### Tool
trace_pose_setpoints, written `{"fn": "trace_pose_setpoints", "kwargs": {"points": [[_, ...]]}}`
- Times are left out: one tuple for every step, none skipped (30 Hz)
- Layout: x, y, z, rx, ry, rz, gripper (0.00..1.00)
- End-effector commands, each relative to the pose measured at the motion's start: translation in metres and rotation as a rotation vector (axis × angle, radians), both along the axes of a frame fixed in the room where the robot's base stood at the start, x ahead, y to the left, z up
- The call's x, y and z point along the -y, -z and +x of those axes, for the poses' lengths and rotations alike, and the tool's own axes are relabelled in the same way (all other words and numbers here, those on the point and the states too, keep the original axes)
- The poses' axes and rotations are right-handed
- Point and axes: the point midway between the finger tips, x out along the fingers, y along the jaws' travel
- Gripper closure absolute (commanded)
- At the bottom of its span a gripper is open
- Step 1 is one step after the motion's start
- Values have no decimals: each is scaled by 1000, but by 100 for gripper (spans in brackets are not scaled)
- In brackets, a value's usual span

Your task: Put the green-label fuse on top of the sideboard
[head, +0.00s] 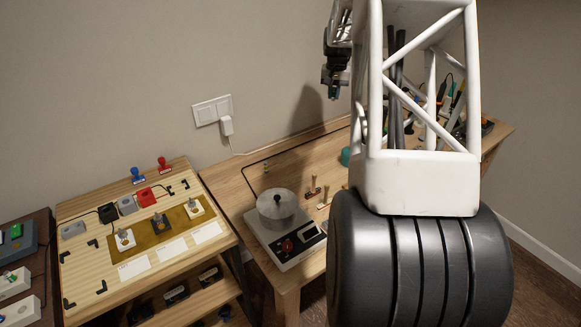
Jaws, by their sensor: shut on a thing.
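My gripper (333,94) is raised at the upper middle, in front of the wall and above the back of the wooden bench. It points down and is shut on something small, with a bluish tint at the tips. It is too small and dark to tell whether this is the green-label fuse, and I see no label. A light wooden unit with a lower shelf (75,207) stands at the left, and a dark brown unit (49,262) stands at the far left edge. I cannot tell for sure which is the sideboard. My gripper is apart from both.
The wooden bench (235,190) holds a device with a round metal pot (277,207) and small tools. The light unit carries switches on a mat, white cards, and blue (138,174) and red (164,163) stamps. My arm hides much of the bench's right side.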

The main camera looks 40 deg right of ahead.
Motion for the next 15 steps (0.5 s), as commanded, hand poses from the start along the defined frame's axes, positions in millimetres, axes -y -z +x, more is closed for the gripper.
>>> {"fn": "trace_pose_setpoints", "kwargs": {"points": [[-12, 12, 3, -4, 17, 2, 100], [-20, 19, 5, -2, 31, 2, 100], [-29, 29, 8, -4, 51, 2, 100], [-37, 36, 9, -4, 67, 2, 100], [-45, 44, 10, -4, 83, 2, 100], [-56, 54, 13, -3, 105, 1, 100], [-64, 61, 14, -3, 122, 1, 100], [-72, 68, 15, -3, 139, 1, 100], [-83, 78, 16, -3, 160, 2, 100], [-91, 86, 16, -3, 177, 2, 100], [-99, 93, 17, -3, 194, 2, 100], [-108, 101, 17, -3, 213, 2, 100], [-115, 107, 17, -3, 228, 2, 100], [-122, 114, 17, -3, 241, 2, 100], [-130, 121, 17, -3, 258, 2, 100]]}}
